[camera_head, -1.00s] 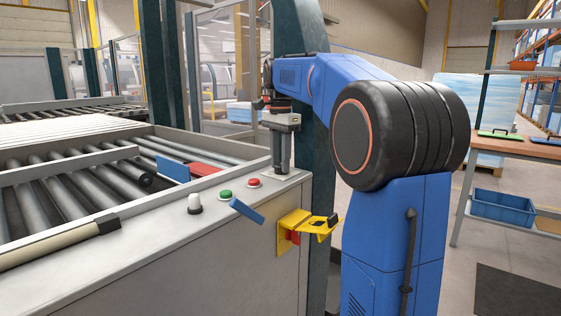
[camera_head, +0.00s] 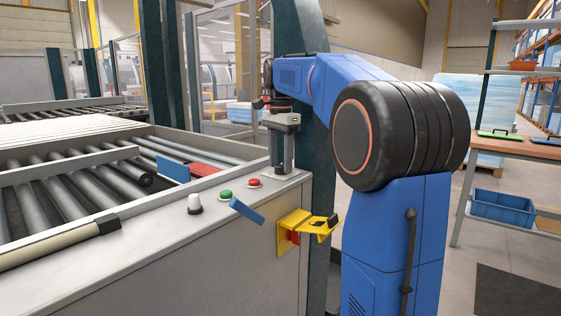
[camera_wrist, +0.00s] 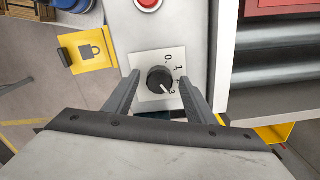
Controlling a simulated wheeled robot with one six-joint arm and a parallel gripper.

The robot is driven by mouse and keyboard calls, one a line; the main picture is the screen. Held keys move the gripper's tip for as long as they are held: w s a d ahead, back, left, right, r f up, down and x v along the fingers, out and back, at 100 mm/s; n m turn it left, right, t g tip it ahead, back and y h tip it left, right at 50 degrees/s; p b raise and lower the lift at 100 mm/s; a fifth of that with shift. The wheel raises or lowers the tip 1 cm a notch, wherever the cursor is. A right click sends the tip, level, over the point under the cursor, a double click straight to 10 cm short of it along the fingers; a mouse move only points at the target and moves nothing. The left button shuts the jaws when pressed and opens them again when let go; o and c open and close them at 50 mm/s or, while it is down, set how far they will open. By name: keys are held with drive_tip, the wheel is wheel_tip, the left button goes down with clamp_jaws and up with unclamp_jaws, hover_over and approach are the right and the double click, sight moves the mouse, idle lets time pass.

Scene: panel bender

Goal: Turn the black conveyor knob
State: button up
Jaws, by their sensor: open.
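The black conveyor knob (camera_wrist: 159,79) sits on a white square dial plate (camera_wrist: 172,62) marked with numbers from 0 to 3. Its white pointer mark is turned toward the 3. My gripper (camera_wrist: 160,84) is open in the wrist view, with one finger on each side of the knob and a visible gap to it on both sides. In the head view my gripper (camera_head: 284,168) points down at the far right corner of the grey console top (camera_head: 150,228).
A red button (camera_head: 254,183), a green button (camera_head: 225,195) and a white lamp (camera_head: 195,204) line the console. A blue tag (camera_head: 246,210) and a yellow padlock bracket (camera_head: 293,222) are at its edge. A dark green post (camera_head: 322,150) stands close behind my gripper. Rollers (camera_head: 65,195) lie left.

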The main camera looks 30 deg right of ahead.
sight(280, 165)
wheel_tip(280, 165, up, 12)
idle(0.6)
idle(0.4)
